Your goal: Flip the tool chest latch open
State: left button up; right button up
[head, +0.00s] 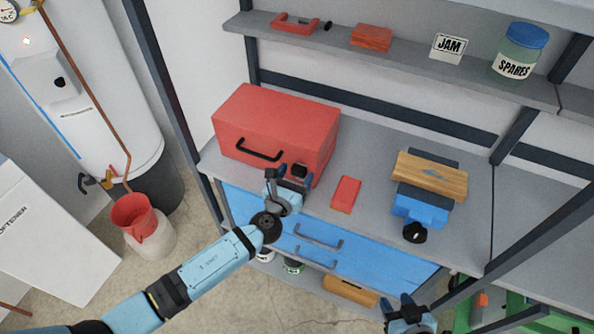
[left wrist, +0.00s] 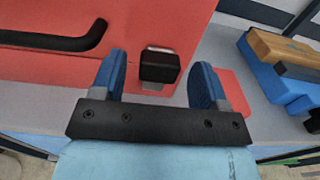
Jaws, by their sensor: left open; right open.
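The red tool chest (head: 277,122) stands on the left of the grey workbench, with a black handle (head: 259,149) on its front. Its latch (head: 300,170), a black block on a pale metal plate, sits right of the handle, low on the front. In the left wrist view the latch (left wrist: 159,67) shows between my two blue fingertips. My left gripper (head: 289,182) is open in front of the latch; no contact shows. My right gripper (head: 408,312) is open and empty at the bottom of the head view, below the bench front.
A red block (head: 346,194) lies on the bench right of the chest. Further right is a blue vise (head: 420,205) with a wooden board (head: 430,176). Blue drawers (head: 310,240) are under the bench. A shelf (head: 400,66) with a jar (head: 519,54) runs above.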

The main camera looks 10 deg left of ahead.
aim_at(297, 173)
pick_arm(q)
jog(key=shift+w+d, duration=0.15)
jog(key=shift+w, duration=0.35)
pick_arm(e)
jog(key=shift+a+r, duration=0.1)
jog(key=shift+r, duration=0.05)
